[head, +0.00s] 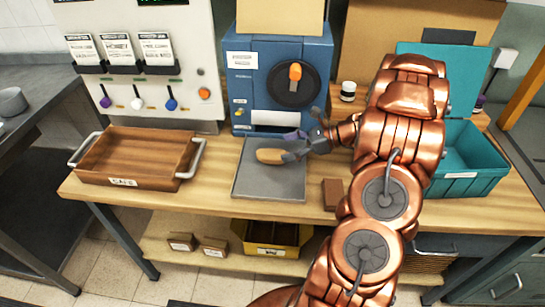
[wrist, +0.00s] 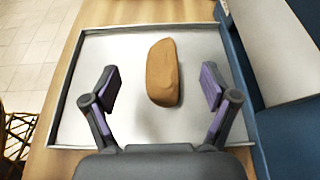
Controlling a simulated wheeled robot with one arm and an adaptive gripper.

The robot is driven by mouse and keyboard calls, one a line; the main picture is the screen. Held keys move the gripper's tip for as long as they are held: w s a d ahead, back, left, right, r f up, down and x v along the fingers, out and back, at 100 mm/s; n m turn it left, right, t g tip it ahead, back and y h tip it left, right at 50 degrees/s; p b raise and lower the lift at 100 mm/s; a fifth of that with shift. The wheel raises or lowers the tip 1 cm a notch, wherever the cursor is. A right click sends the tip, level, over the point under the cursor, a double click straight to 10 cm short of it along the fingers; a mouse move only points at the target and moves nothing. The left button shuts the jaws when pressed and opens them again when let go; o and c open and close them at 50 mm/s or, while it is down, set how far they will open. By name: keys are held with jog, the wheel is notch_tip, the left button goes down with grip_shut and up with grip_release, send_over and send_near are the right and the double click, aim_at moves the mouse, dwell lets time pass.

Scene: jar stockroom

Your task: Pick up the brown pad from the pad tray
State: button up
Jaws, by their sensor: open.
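The brown pad (head: 270,156) lies flat on the grey pad tray (head: 268,188), a shallow tray on the wooden bench. In the wrist view the pad (wrist: 163,72) is a rounded oblong near the middle of the tray (wrist: 118,45), ahead of my gripper. My gripper (head: 297,145) is over the right part of the tray in the head view. In the wrist view my gripper (wrist: 162,88) has its two purple-padded fingers spread wide, one on each side of the pad, with a gap on both sides. It holds nothing.
A blue machine (head: 277,80) with an orange lever stands right behind the tray. A wooden crate (head: 137,158) is to the left, a small brown block (head: 333,194) to the right. A teal bin (head: 475,183) stands at the far right. A small jar (head: 348,91) is behind my arm.

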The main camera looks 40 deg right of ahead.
aim_at(265, 151)
jog(key=p+x, duration=0.1)
jog(key=x, duration=0.6)
jog(key=shift+w, duration=0.1)
jog(key=c, duration=1)
jog(key=shift+r, duration=0.1)
jog(key=shift+c, duration=0.2)
